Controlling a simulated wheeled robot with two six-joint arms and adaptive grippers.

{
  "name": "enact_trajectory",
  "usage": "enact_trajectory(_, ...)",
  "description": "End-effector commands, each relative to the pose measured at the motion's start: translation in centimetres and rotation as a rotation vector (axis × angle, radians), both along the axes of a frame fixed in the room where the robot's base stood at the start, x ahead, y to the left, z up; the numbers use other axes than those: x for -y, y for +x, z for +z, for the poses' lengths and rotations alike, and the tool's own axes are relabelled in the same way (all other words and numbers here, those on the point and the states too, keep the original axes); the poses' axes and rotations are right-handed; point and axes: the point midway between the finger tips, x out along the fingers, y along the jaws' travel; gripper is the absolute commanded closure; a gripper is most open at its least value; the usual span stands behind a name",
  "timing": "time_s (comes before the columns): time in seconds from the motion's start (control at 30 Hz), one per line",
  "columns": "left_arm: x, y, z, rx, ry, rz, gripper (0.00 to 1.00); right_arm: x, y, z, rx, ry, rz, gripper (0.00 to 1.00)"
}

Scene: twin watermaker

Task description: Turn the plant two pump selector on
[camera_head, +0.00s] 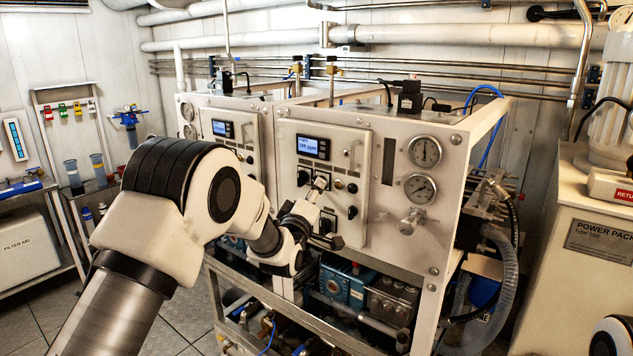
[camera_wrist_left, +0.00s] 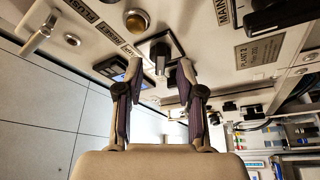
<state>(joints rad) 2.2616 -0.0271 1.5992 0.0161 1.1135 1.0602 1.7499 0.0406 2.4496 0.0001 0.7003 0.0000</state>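The plant two panel (camera_head: 355,190) stands right of centre in the head view, with a lit display and several knobs. Its plate reading PLANT 2 (camera_wrist_left: 258,52) shows in the wrist view. A small dark selector knob (camera_wrist_left: 160,62) on a square base lies between my left fingertips in the wrist view, with a gap on both sides. My left gripper (camera_wrist_left: 158,76) is open and points at the panel. In the head view my left wrist and gripper hide part of the panel's lower left. I cannot tell whether the fingertips touch the panel. My right gripper is not in view.
A large black handle (camera_wrist_left: 279,15) marked MAIN and a round amber-brown button (camera_wrist_left: 137,21) sit near the selector. Two gauges (camera_head: 420,188) and a valve (camera_head: 411,221) are right of the panel. Pumps and pipes (camera_head: 345,283) lie below.

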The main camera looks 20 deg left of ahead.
Motion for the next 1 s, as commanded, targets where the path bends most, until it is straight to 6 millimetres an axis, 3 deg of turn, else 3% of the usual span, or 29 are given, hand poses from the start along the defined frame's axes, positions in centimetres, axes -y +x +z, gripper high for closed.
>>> enact_trajectory(0.03, 0.0, 0.9, 0.6, 0.000, 0.000, 0.001, 0.62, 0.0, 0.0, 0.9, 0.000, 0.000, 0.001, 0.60)
enact_trajectory(0.2, 0.0, 2.9, 0.7, -0.001, 0.000, 0.000, 0.62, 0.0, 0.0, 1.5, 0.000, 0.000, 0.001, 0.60)
enact_trajectory(0.47, 0.0, 3.2, 0.5, -0.002, 0.000, 0.000, 0.62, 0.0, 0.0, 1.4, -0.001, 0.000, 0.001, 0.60)
enact_trajectory(0.57, 0.0, 3.2, 0.5, -0.002, 0.000, 0.000, 0.98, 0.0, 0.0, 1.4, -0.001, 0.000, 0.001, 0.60)
enact_trajectory(1.0, -0.1, 3.2, 0.3, 0.013, 0.033, 0.002, 1.00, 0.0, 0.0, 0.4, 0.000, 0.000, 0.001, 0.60)
